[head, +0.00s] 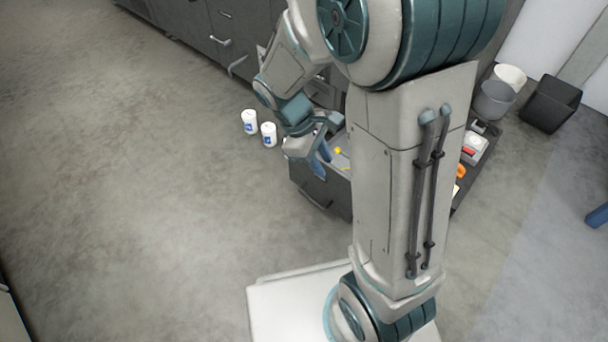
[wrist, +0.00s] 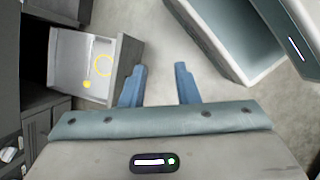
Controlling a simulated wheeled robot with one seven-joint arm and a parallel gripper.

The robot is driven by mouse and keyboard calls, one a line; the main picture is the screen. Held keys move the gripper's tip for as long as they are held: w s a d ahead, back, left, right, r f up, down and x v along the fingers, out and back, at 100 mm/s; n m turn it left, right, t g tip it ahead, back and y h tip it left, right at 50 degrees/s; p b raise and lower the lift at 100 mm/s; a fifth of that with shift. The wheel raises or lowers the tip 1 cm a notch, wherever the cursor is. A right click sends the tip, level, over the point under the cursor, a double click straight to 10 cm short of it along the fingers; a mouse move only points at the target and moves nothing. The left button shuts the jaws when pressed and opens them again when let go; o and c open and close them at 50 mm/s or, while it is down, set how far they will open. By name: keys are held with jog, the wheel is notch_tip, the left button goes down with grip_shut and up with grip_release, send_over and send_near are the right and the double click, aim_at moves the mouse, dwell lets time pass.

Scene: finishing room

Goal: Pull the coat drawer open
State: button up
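A drawer stands pulled out from the dark cabinetry, its dark front (head: 322,192) with a bar handle partly behind my arm in the head view. In the wrist view the open drawer (wrist: 125,62) is at the left, with a yellow ring (wrist: 103,65) and a small yellow item (wrist: 86,84) inside. No label shows, so I cannot tell whether it is the coat drawer. My gripper (head: 321,160) is over the drawer's left side in the head view. In the wrist view its blue fingers (wrist: 158,84) are apart with nothing between them, right of the drawer front.
Two white cans (head: 249,122) (head: 268,134) with blue labels stand left of my gripper. Dark cabinets (head: 195,22) run along the top. At the right are small items on a dark surface, a grey bucket (head: 494,100) and a black bin (head: 551,104). The floor at left is clear.

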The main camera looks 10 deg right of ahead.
jog(key=w+a+f+n+t+h+p, duration=0.1)
jog(key=w+a+f+n+h, duration=0.25)
jog(key=f+n, duration=0.5)
jog(key=w+a+f+n+t+h+p, duration=0.1)
jog(key=w+a+f+n+t+h, duration=0.2)
jog(key=f+n, duration=0.55)
jog(key=n+t+h+b, duration=0.25)
jog(key=n+t, duration=0.45)
jog(key=n, duration=0.9)
send_near(308, 196)
jog(key=shift+y, duration=0.4)
jog(key=x, duration=1)
jog(key=shift+d, duration=0.15)
grip_shut()
